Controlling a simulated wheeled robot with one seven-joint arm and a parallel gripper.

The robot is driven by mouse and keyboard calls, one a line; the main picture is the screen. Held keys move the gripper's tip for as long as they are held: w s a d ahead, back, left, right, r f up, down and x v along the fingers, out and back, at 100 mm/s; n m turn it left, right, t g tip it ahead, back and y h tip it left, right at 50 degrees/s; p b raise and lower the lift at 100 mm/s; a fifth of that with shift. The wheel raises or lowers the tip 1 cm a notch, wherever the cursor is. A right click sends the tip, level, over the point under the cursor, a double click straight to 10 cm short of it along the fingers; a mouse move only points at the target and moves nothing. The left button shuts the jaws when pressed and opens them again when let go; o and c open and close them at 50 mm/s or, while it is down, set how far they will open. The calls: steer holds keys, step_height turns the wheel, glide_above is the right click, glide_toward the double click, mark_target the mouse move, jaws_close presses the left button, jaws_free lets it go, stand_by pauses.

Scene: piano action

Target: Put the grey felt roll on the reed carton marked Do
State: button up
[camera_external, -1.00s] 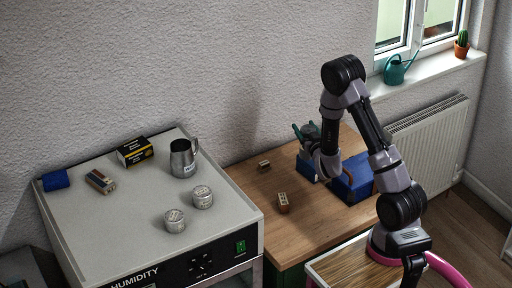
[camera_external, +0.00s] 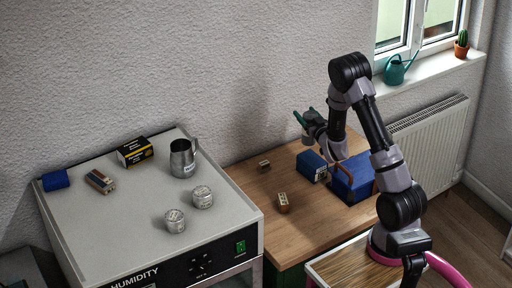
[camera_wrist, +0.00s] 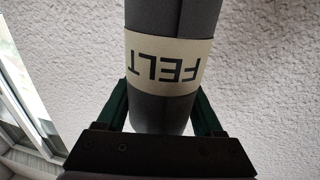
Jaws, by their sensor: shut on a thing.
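My gripper (camera_wrist: 160,118) is shut on the grey felt roll (camera_wrist: 168,112), which has a cream band reading FELT, upside down in the wrist view. In the external view my gripper (camera_external: 304,121) is raised above the back of the wooden desk, green fingers pointing up and left. The roll cannot be made out there. Below the gripper, a blue carton (camera_external: 309,167) with a pale label stands on the desk. Its lettering is too small to read, so I cannot tell whether it is the reed carton marked Do.
A blue case (camera_external: 354,184) with a brown handle stands right of the carton. A small block with holes (camera_external: 283,203) and a small tan piece (camera_external: 264,165) lie on the desk. The humidity cabinet (camera_external: 130,221) at left holds a metal jug (camera_external: 182,160), tins and boxes.

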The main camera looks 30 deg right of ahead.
steer(key=shift+f, duration=2.9)
steer(key=shift+f, duration=0.15)
steer(key=o, duration=1.4)
steer(key=shift+c, duration=0.2)
